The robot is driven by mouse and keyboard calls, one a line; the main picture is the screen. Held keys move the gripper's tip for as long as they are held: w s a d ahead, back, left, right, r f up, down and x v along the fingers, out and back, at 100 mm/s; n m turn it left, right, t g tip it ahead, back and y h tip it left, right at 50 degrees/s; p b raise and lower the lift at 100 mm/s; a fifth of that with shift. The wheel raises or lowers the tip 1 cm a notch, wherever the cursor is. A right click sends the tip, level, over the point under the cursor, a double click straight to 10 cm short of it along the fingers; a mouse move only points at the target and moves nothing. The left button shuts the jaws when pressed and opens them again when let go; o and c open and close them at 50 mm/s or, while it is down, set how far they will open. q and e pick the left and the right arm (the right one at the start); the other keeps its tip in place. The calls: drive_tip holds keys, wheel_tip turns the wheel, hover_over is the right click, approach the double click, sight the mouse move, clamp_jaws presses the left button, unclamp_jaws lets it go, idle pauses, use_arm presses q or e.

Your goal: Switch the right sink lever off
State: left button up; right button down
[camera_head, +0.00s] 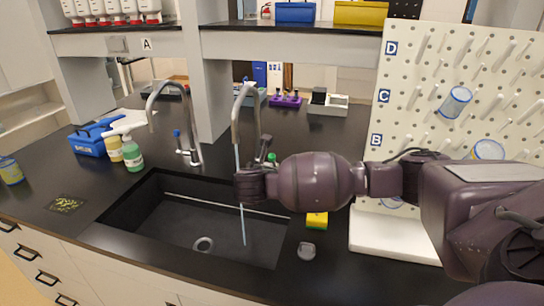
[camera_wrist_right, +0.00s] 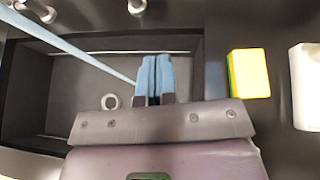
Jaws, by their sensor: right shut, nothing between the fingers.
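The right sink tap (camera_head: 236,112) is a tall grey gooseneck. A thin pale-blue stream (camera_head: 242,222) runs from its spout into the black sink (camera_head: 150,205); the stream also crosses the right wrist view (camera_wrist_right: 85,55). My right gripper (camera_head: 250,183) is in front of this tap, above the sink, beside the stream. Its blue fingers are together and empty in the right wrist view (camera_wrist_right: 154,76). The right lever and tap base are mostly hidden behind my gripper in the head view, so the lever's position is unclear. My left gripper is not in view.
The left tap (camera_head: 153,108) has a blue-tipped lever (camera_head: 177,134) and no visible stream. A yellow-green sponge (camera_head: 317,220) lies right of the sink. A white pegboard (camera_head: 455,90) stands at right. Bottles (camera_head: 132,152) and a blue box (camera_head: 90,138) stand at left.

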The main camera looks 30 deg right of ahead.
approach(274, 162)
drive_tip(key=w+d+f, duration=0.1)
drive_tip(key=w+f, duration=0.1)
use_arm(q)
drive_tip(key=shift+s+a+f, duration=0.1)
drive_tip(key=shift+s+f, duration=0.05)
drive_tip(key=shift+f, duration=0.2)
use_arm(e)
drive_tip(key=shift+w+d+r, duration=0.25)
drive_tip(key=shift+w+d, duration=0.15)
drive_tip(key=shift+d, duration=0.1)
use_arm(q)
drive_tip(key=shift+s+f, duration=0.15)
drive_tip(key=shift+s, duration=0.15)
use_arm(e)
drive_tip(key=shift+w, duration=0.15)
